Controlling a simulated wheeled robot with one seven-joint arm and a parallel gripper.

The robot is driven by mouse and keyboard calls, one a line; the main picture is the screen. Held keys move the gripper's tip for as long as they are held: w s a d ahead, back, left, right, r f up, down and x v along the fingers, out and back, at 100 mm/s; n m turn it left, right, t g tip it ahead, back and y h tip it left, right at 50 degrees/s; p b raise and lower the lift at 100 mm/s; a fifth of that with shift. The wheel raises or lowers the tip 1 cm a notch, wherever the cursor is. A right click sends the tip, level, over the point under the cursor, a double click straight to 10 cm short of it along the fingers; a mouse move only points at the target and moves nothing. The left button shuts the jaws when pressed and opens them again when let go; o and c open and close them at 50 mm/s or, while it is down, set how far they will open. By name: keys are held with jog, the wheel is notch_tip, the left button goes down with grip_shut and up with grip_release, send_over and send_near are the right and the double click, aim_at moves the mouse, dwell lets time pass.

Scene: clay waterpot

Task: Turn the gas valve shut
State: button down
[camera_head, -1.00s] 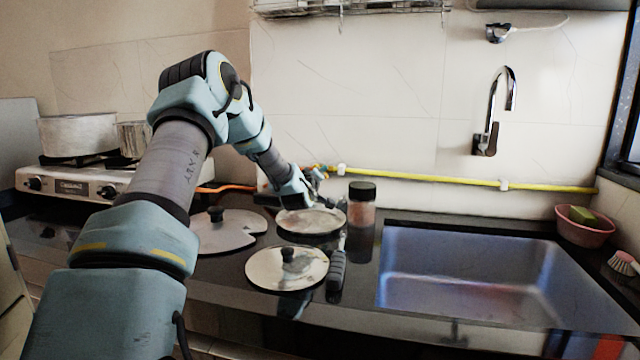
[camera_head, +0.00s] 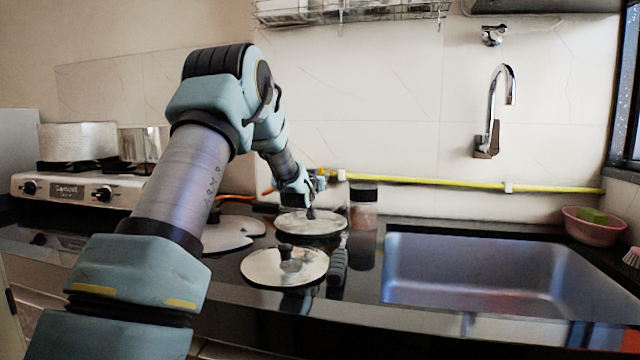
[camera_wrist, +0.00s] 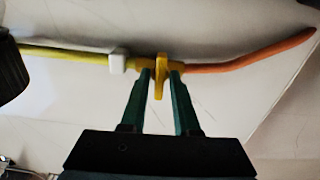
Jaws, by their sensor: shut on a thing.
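The gas valve's yellow handle (camera_wrist: 159,78) sits on the pipe in the wrist view, between a yellow pipe (camera_wrist: 75,54) on the left and an orange hose (camera_wrist: 255,53) on the right. The handle stands crosswise to the pipe in that picture. My gripper (camera_wrist: 161,73) is shut on the handle, one dark green finger on each side. In the head view, my gripper (camera_head: 311,184) is at the wall, at the left end of the yellow pipe (camera_head: 430,181). The handle cannot be made out clearly there.
Below my gripper, pot lids (camera_head: 284,267) lie on the dark counter, with a dark-capped jar (camera_head: 363,208) to the right. A gas stove (camera_head: 75,188) with pots stands left, a sink (camera_head: 480,275) right. A white clip (camera_wrist: 117,63) holds the pipe.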

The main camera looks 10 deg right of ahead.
jog(key=shift+d+r+m, duration=0.15)
jog(key=shift+r+m, duration=0.15)
jog(key=shift+r, duration=0.2)
jog(key=c, duration=0.9)
grip_release()
jog(key=shift+s, duration=0.1)
jog(key=shift+c, duration=0.2)
jog(key=shift+o, duration=0.3)
jog(key=shift+f, duration=0.3)
jog(key=b+v, duration=0.1)
jog(key=v, duration=1)
jog(key=shift+r, duration=0.2)
